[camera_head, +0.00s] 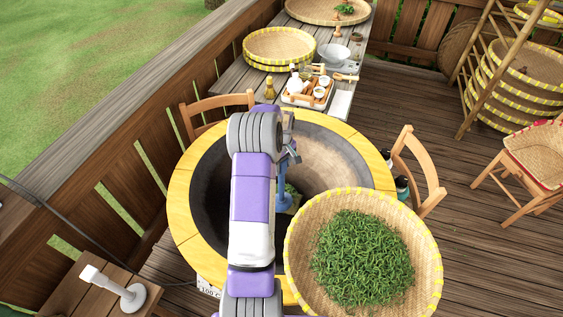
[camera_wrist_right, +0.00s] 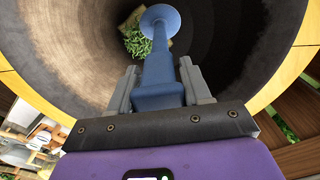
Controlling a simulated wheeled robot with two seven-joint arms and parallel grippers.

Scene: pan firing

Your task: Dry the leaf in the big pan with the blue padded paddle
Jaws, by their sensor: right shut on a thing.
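The big pan (camera_head: 340,160) is a deep dark bowl set in a round yellow-rimmed stand. My right gripper (camera_head: 290,158) is over the pan, shut on the handle of the blue paddle (camera_head: 284,195). In the right wrist view, the paddle (camera_wrist_right: 157,62) points down into the pan, with its round blue head at the far end. A small heap of green leaf (camera_wrist_right: 137,44) lies beside that head, with a tan patch next to it. I cannot tell whether the head touches the leaf. My arm hides part of the pan. My left gripper is not in view.
A wide basket (camera_head: 297,245) of green leaf overlaps the pan's front right in the picture. Chairs (camera_head: 418,165) stand at the pan's sides. A table behind holds a tea tray (camera_head: 308,100) and yellow-rimmed baskets (camera_head: 278,45). A small side table (camera_head: 70,295) is at front left.

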